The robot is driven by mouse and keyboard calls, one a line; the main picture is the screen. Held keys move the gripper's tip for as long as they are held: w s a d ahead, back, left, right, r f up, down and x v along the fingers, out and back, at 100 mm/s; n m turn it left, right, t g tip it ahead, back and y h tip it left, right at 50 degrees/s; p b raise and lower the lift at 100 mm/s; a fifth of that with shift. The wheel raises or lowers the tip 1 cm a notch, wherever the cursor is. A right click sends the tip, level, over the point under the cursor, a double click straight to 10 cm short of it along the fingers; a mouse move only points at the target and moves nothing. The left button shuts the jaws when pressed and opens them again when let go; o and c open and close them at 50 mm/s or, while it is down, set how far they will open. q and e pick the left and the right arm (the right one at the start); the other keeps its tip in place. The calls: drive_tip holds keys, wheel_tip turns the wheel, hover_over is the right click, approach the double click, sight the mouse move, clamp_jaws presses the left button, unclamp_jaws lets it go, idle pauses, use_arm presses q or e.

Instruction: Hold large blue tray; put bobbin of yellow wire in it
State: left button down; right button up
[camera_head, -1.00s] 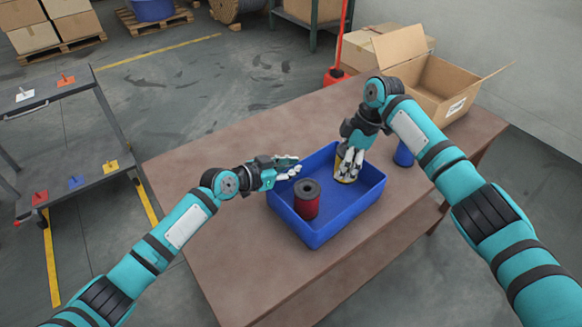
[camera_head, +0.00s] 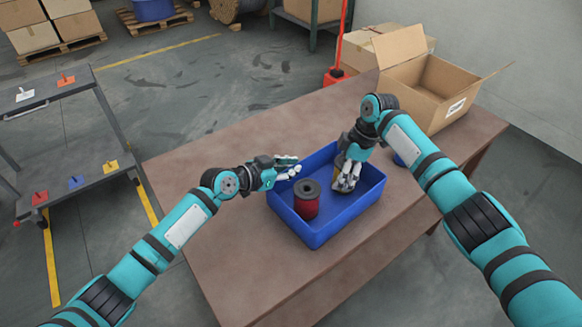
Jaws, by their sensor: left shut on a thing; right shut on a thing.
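The large blue tray (camera_head: 318,235) lies on the brown table. My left gripper (camera_head: 290,168) is shut on the tray's upper left rim. A red bobbin (camera_head: 306,203) stands upright inside the tray, at its left. My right gripper (camera_head: 345,182) is inside the tray's right half, shut on the bobbin of yellow wire (camera_head: 338,173). The bobbin is mostly hidden by the fingers, and I cannot tell whether it touches the tray floor.
A blue bobbin (camera_head: 399,160) stands right of the tray, partly hidden by my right arm. An open cardboard box (camera_head: 425,90) sits at the table's back right. A grey rack (camera_head: 75,181) stands at left. The table's back left is clear.

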drive_tip(key=shift+f, duration=0.45)
drive_tip(key=o, duration=1.6)
drive_tip(key=shift+f, duration=0.1)
drive_tip(key=v, duration=1.2)
use_arm(q)
drive_tip(key=c, duration=1.4)
unclamp_jaws()
